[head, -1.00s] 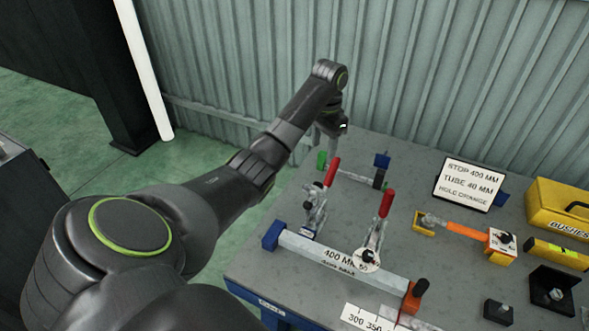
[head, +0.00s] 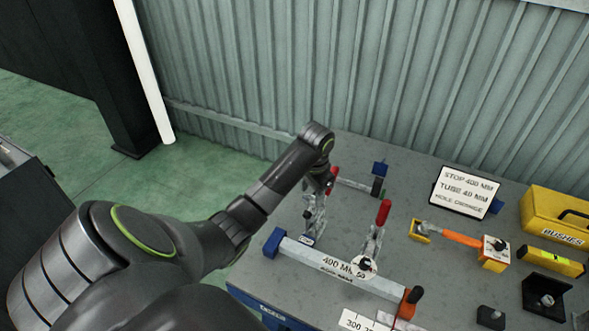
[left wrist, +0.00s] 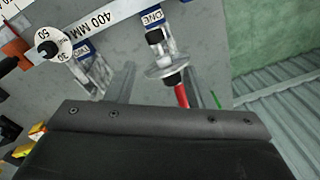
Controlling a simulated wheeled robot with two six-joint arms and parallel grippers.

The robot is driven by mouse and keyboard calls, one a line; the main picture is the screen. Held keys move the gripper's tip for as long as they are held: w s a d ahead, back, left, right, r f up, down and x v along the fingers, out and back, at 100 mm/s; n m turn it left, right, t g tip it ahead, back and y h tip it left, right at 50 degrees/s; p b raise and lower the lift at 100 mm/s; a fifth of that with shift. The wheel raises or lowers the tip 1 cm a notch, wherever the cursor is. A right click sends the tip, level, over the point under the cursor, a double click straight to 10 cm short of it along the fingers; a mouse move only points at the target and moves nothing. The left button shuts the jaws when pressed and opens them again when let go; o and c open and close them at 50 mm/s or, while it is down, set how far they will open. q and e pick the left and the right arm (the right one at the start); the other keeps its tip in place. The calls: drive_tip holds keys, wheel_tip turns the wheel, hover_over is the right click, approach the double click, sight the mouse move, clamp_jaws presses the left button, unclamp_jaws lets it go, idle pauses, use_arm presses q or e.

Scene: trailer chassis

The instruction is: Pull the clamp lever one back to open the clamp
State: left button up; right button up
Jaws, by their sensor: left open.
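Clamp lever one is the red handle (head: 332,178) on the left metal clamp (head: 312,218) of the bench. In the left wrist view the red handle (left wrist: 181,92) rises from the clamp beside a blue label reading ONE (left wrist: 151,17); its lower end is hidden by my gripper body. My left gripper (head: 322,183) is open, low beside this handle. In the left wrist view its grey fingers stand apart, with the handle near the right-hand one. I cannot tell whether they touch. My right gripper is out of view.
A second clamp with a red handle (head: 383,212) stands to the right. A square tube (head: 340,265) lies in front of both clamps. A sign (head: 466,192), an orange-handled tool (head: 455,235) and a yellow box (head: 555,215) are farther right. A corrugated wall is behind.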

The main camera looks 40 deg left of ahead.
use_arm(q)
drive_tip(key=s+d+f+t, duration=0.1)
drive_tip(key=s+d+f, duration=0.1)
drive_tip(key=s+f, duration=0.4)
drive_tip(key=shift+s+d+n, duration=0.3)
drive_tip(key=shift+s+d, duration=0.05)
drive_tip(key=shift+s, duration=1.85)
drive_tip(key=shift+f, duration=0.1)
drive_tip(key=s+d+r+n+t+y, duration=0.1)
drive_tip(key=s+r, duration=0.1)
drive_tip(key=s, duration=0.8)
drive_tip(key=s+d+r+n+t, duration=0.1)
drive_tip(key=s+d+n, duration=0.1)
drive_tip(key=s, duration=0.9)
wheel_tip(320, 180, down, 34)
drive_tip(key=a+g+b, duration=0.1)
drive_tip(key=a+b, duration=0.1)
drive_tip(key=b, duration=0.6)
drive_tip(key=s+f+b, duration=0.3)
drive_tip(key=s+f, duration=0.4)
drive_tip(key=f, duration=0.3)
drive_tip(key=s+d+f+g+b, duration=0.1)
drive_tip(key=s+f+b, duration=0.2)
drive_tip(key=s+f, duration=0.4)
wheel_tip(320, 180, down, 3)
drive_tip(key=shift+s+d+f+h, duration=0.1)
drive_tip(key=shift+s+d+h, duration=0.2)
drive_tip(key=shift+s+h, duration=0.1)
